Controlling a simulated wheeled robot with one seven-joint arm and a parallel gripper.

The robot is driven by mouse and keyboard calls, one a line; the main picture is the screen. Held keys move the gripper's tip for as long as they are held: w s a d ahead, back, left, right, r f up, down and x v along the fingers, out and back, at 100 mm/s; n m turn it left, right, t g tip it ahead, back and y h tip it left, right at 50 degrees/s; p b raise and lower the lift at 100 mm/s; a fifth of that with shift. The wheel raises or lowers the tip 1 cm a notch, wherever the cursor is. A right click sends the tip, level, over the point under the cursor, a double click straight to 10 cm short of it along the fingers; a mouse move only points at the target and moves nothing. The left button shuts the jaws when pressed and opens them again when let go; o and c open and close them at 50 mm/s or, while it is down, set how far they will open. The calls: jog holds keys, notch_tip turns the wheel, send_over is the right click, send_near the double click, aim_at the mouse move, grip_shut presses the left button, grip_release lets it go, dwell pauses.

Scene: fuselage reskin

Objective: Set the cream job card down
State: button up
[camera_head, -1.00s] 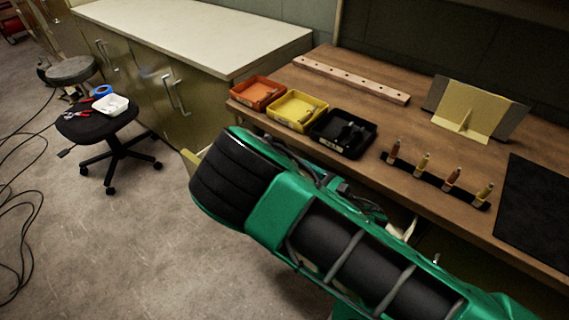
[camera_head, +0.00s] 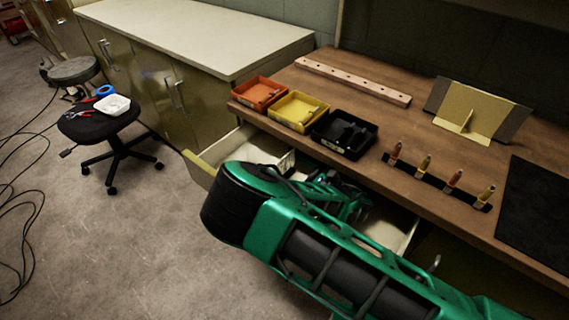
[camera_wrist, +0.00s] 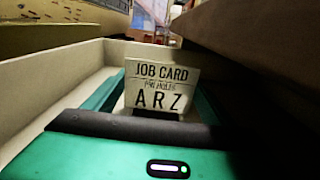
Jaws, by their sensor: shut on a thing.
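In the wrist view, the card and fingers are between the pale walls of an open drawer (camera_wrist: 58,92). The drawer's front (camera_head: 199,170) also shows in the head view, under the workbench. My green arm covers much of the drawer there, and I cannot make out the card. Whether the card touches the drawer floor is unclear.
The wooden workbench (camera_head: 404,191) overhangs the drawer. Orange (camera_head: 259,93), yellow (camera_head: 297,111) and black (camera_head: 344,134) trays line its edge, beside a rack of several small tools (camera_head: 436,181). A black stool (camera_head: 100,121) stands left on open floor.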

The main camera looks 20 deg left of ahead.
jog(key=o, duration=1)
